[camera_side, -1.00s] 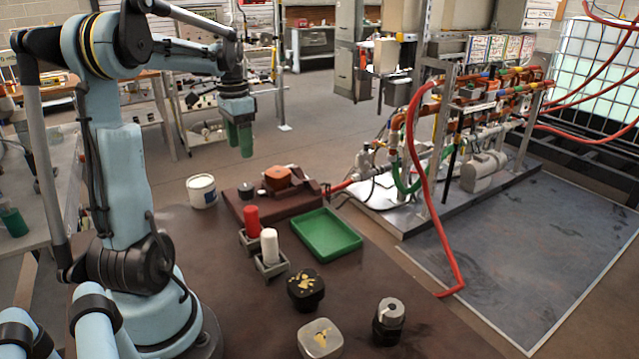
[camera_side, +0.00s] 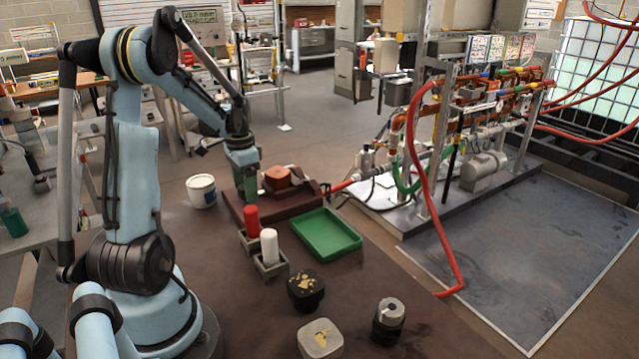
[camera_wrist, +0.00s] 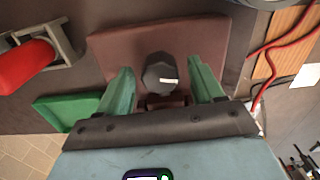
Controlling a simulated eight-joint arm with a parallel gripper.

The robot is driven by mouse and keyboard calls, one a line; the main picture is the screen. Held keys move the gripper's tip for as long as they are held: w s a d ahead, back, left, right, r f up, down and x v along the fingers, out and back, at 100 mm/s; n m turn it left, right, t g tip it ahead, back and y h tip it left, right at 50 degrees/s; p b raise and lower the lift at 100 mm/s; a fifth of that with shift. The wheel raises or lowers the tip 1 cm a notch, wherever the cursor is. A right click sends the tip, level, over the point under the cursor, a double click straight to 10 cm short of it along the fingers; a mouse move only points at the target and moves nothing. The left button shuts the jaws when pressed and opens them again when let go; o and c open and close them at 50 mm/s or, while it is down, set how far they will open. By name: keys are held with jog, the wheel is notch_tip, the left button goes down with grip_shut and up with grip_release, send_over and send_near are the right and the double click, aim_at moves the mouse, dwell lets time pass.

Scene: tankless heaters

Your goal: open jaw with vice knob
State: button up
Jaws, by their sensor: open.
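The vice is a dark red block with a flat base (camera_side: 288,205), on the brown table. It also fills the middle of the wrist view (camera_wrist: 115,48). Its dark, faceted knob (camera_wrist: 160,72) has a white mark on top and sits between my fingers. In the side view my gripper hides the knob. An orange-brown block (camera_side: 277,177) sits at the vice, just right of my gripper. My gripper (camera_side: 249,190) points down over the left part of the vice, with green fingers apart on either side of the knob. Gaps to the knob show in the wrist view (camera_wrist: 161,69).
A red cylinder (camera_side: 251,215) and a white one (camera_side: 269,243) stand in grey holders in front of the vice. A green tray (camera_side: 325,235) is to the right, a white tub (camera_side: 201,190) to the left. Dark round pieces (camera_side: 305,288) stand nearer the table's front.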

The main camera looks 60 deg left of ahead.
jog(key=shift+f, duration=0.1)
jog(key=c, duration=1.1)
jog(key=shift+o, duration=0.2)
jog(key=shift+n, duration=0.3)
jog(key=n, duration=0.4)
jog(key=shift+n, duration=0.3)
jog(key=n, duration=0.9)
jog(key=shift+n, duration=2.7)
